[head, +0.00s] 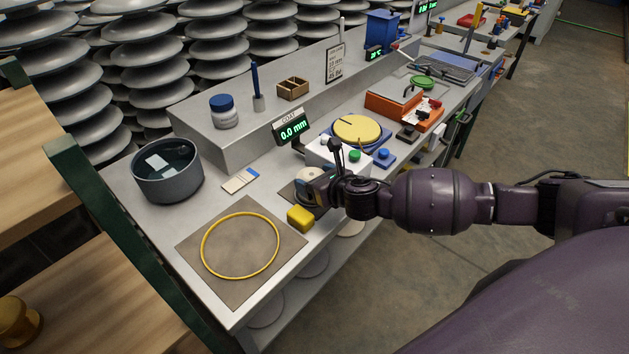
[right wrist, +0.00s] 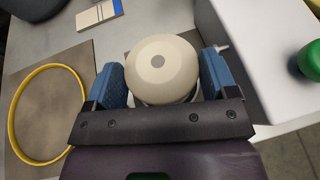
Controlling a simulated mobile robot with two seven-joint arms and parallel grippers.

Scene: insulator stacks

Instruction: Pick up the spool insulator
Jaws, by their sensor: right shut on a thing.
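The spool insulator (right wrist: 162,68) is a cream, rounded piece with a small disc on its top. In the right wrist view it sits between the two blue-padded fingers of my right gripper (right wrist: 165,82), which is shut on it. In the head view the insulator (head: 306,174) is partly hidden behind my right gripper (head: 312,183), over a small dark mat on the grey bench. I cannot tell whether it touches the mat. My left gripper is in neither view.
A yellow block (head: 300,219) lies just in front of the gripper. A yellow ring (head: 203,250) lies on a brown mat (head: 219,290). A dark round tub (head: 167,185) stands at the left. A white button box (head: 326,153) and a display (head: 291,129) stand close behind.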

